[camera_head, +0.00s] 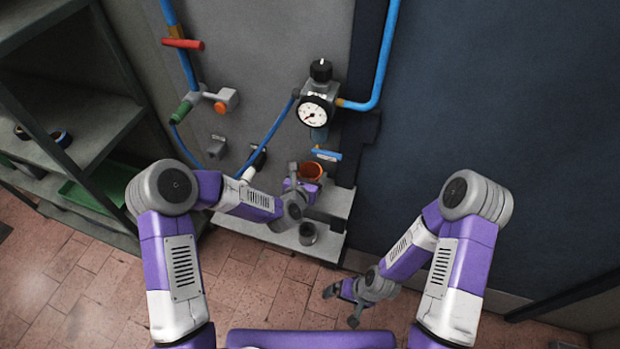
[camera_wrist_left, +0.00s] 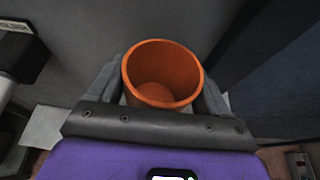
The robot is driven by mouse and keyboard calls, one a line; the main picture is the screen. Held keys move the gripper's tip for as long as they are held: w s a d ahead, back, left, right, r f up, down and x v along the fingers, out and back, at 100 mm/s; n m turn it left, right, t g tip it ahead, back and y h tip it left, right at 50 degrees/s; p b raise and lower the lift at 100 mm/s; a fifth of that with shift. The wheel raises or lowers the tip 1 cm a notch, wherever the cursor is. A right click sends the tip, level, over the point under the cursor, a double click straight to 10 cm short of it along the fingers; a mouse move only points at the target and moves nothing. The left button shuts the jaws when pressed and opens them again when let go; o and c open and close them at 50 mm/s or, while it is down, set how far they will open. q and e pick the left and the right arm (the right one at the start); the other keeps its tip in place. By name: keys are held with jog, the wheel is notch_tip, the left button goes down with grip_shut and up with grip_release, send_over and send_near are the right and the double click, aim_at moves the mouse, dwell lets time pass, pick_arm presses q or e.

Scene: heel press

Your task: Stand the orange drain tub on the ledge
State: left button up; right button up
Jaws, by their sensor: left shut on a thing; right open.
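The orange drain tub (camera_head: 312,171) is upright in my left gripper (camera_head: 303,180), below the gauge unit in the head view. In the left wrist view the tub (camera_wrist_left: 162,72) sits between the two grey fingers, its open mouth facing the camera and its inside empty. The left gripper (camera_wrist_left: 160,95) is shut on the tub. The ledge (camera_head: 330,206) shows as a pale grey shelf under and beside the tub; whether the tub touches it cannot be told. My right gripper (camera_head: 342,305) is open and empty, low over the tiled floor.
A pressure gauge unit (camera_head: 316,100) with blue pipes hangs on the panel above the tub. A blue-handled valve (camera_head: 326,154) is just above it. A grey cup (camera_head: 308,233) stands on a lower plate. A shelf rack with a green tray (camera_head: 92,192) is at left.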

pick_arm(q)
jog(key=shift+w+d+f, duration=0.1)
jog(key=shift+w+f, duration=0.15)
jog(key=shift+f, duration=0.45)
jog(key=o, duration=0.5)
jog(key=shift+f+b, duration=0.2)
jog(key=shift+b, duration=0.1)
jog(key=o, duration=0.4)
jog(key=shift+r, duration=0.1)
